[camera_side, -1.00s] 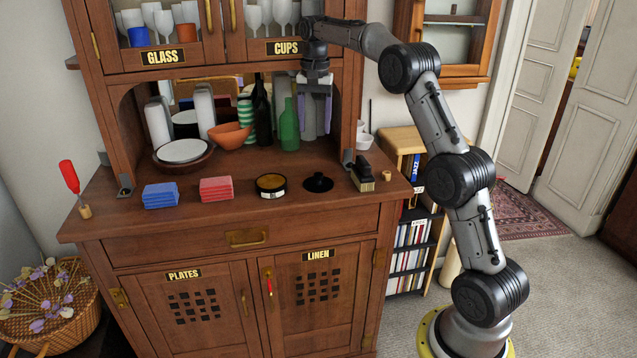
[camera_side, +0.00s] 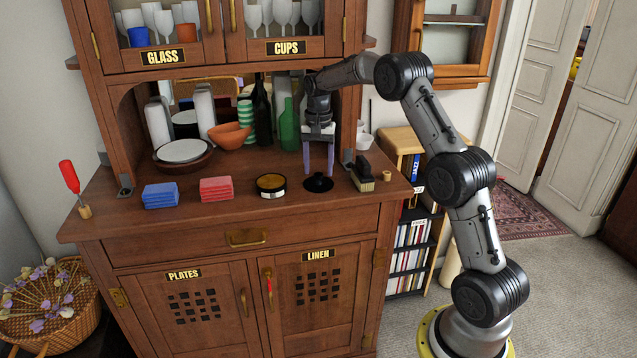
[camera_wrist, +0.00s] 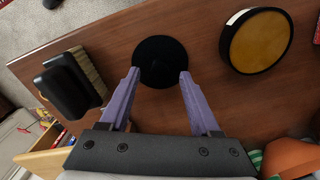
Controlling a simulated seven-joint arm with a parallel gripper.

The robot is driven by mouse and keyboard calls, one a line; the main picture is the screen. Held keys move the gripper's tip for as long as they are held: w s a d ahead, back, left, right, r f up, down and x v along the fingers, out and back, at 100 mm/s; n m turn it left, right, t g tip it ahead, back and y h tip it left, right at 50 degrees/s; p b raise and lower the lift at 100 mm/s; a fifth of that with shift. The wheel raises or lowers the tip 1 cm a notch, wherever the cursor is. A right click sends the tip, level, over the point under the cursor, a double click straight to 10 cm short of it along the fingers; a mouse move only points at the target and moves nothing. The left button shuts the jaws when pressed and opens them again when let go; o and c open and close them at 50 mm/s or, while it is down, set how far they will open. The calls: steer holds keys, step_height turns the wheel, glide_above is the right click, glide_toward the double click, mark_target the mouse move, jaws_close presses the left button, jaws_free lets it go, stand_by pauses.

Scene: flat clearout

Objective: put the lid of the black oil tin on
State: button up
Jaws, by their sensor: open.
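The black oil tin (camera_side: 270,186) stands on the cabinet counter, a short round tin with an amber top face and a pale label on its side. In the wrist view the tin (camera_wrist: 257,41) is at upper right. In the wrist view my gripper (camera_wrist: 159,72) is empty.
A dark brush (camera_side: 363,177) lies right of the lid, with a cork (camera_side: 386,175) beyond. Red cloths (camera_side: 216,189) and blue cloths (camera_side: 160,195) lie left of the tin. A green bottle (camera_side: 289,130) and an orange bowl (camera_side: 230,137) stand behind. The counter's front edge is close.

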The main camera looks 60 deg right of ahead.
step_height(320, 180, down, 2)
steer(key=shift+f, duration=0.1)
jaws_close()
stand_by(0.4)
